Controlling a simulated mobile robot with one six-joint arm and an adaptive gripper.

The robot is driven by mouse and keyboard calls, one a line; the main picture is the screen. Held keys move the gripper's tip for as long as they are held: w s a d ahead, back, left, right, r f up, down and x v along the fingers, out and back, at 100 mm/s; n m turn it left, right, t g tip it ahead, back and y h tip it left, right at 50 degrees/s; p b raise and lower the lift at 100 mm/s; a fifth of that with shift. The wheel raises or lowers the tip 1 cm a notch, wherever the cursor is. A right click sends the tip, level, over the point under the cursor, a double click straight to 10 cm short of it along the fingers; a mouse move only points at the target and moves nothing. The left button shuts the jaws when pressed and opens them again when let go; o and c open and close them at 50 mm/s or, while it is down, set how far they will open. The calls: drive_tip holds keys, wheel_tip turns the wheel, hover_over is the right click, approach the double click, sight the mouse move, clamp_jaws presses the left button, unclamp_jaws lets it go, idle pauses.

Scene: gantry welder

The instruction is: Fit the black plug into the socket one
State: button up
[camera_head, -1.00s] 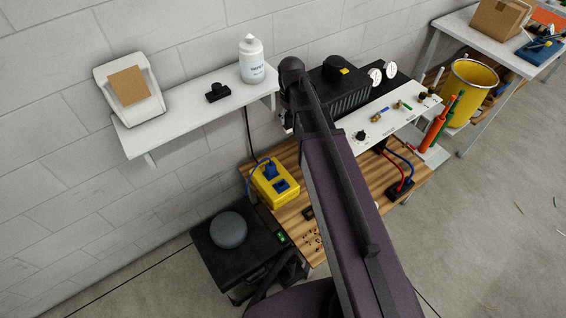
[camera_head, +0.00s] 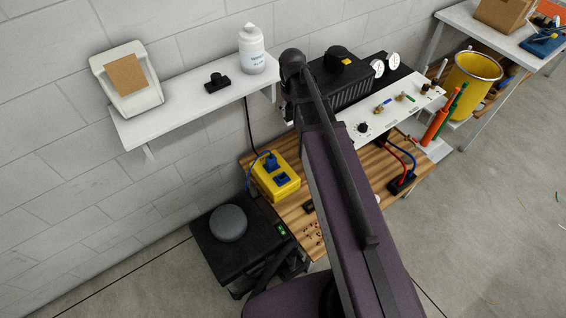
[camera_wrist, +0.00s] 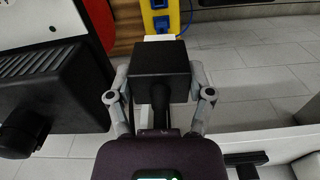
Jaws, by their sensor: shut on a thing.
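The black plug (camera_wrist: 160,66) is a dark block with a stem towards my wrist, with a pale part at its far end. My gripper (camera_wrist: 159,88) is shut on it, one finger at each side. The yellow socket box (camera_head: 275,176) has blue socket faces and stands on the wooden bench; a blue cable runs to its back one. I cannot tell which socket is one. In the head view my arm hides the gripper and plug.
A white wall shelf (camera_head: 180,104) holds a bottle (camera_head: 252,50), a small black object (camera_head: 217,83) and a white holder. A black ribbed unit (camera_wrist: 50,88) lies close left of my gripper. A black cart (camera_head: 216,246) stands beside the wooden bench (camera_head: 296,212).

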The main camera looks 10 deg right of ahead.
drive_tip(key=w+f+b, duration=0.2)
drive_tip(key=f+b, duration=1.1)
drive_tip(key=w+a+f+b, duration=0.1)
drive_tip(key=w+f+b, duration=0.2)
drive_tip(key=f+b, duration=0.9)
drive_tip(key=w+f+n+b, duration=0.1)
drive_tip(key=w+f+b, duration=0.1)
drive_tip(key=f+b, duration=1.1)
drive_tip(key=shift+w+a+f+b, duration=0.3)
drive_tip(key=shift+f+b, duration=0.05)
drive_tip(key=shift+f, duration=0.4)
drive_tip(key=shift+f, duration=0.15)
drive_tip(key=shift+f+b, duration=2.7)
drive_tip(key=shift+b, duration=0.2)
drive_tip(key=shift+s+f+b, duration=0.1)
drive_tip(key=shift+f+b, duration=1.6)
